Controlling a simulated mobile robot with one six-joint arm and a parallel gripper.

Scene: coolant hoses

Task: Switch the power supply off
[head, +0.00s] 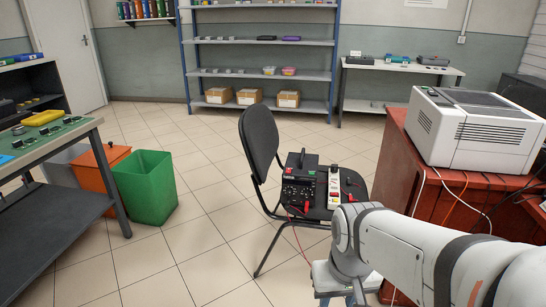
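The power supply (299,184) is a black box with a top handle, sitting on the seat of a black chair. Its front has small knobs, too small here to read, and I cannot tell its switch position. Red leads run from it over the seat edge. A white power strip (334,188) with a reddish part lies just right of it. My arm comes in from the lower right, and my gripper (342,288) is at the bottom edge, in front of and below the chair seat, apart from the power supply. Its fingertips are cut off or hidden.
The chair (260,140) has its backrest left of the power supply. A red cabinet (393,160) bearing a white printer-like machine (480,125) stands close on the right. Green (145,187) and orange (98,168) bins and a workbench (50,140) are left. The tiled floor between is free.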

